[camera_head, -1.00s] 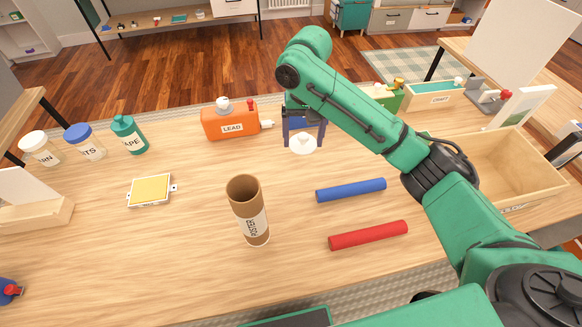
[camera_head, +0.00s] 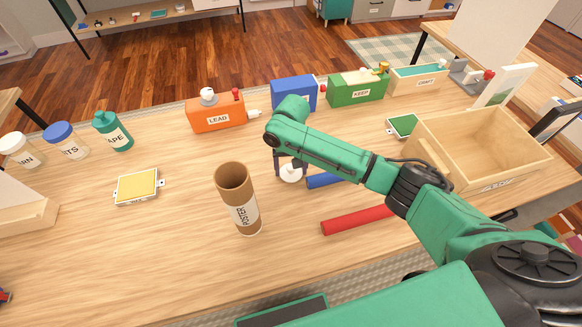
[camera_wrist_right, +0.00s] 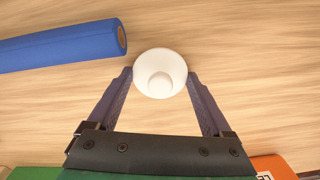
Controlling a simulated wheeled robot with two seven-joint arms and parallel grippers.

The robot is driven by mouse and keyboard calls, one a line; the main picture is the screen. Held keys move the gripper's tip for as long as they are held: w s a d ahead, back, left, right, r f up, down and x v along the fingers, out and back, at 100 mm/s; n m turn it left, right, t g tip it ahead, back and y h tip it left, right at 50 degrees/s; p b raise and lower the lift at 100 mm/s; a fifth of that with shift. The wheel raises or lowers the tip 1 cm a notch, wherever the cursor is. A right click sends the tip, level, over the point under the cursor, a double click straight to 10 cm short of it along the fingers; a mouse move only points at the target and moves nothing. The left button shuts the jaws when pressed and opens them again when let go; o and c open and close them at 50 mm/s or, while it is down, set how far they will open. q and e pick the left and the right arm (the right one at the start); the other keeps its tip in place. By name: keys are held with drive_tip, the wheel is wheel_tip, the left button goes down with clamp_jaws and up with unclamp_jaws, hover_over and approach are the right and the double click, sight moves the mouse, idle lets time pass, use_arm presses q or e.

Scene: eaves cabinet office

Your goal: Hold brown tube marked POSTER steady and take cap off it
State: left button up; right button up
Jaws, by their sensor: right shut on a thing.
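The brown tube marked POSTER (camera_head: 236,197) stands upright on the table, its top open with no cap on it. My right gripper (camera_head: 291,170) is shut on the white cap (camera_head: 291,174), to the right of the tube and apart from it. In the right wrist view the cap (camera_wrist_right: 160,73) sits between the fingertips, its small round knob toward the camera. I cannot tell whether the cap touches the table. My left gripper is not in view, and nothing grips the tube.
A blue rod (camera_head: 324,180), partly hidden by my right arm, and a red rod (camera_head: 356,220) lie to the right. Orange LEAD (camera_head: 216,114), blue (camera_head: 293,93) and green KEEP (camera_head: 357,90) containers line the back. A wooden box (camera_head: 478,148) stands right.

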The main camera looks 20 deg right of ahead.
sight(291, 167)
drive_tip(key=o, duration=1.1)
wheel_tip(291, 167, up, 12)
drive_tip(key=shift+r, duration=0.1)
drive_tip(key=shift+s, duration=0.1)
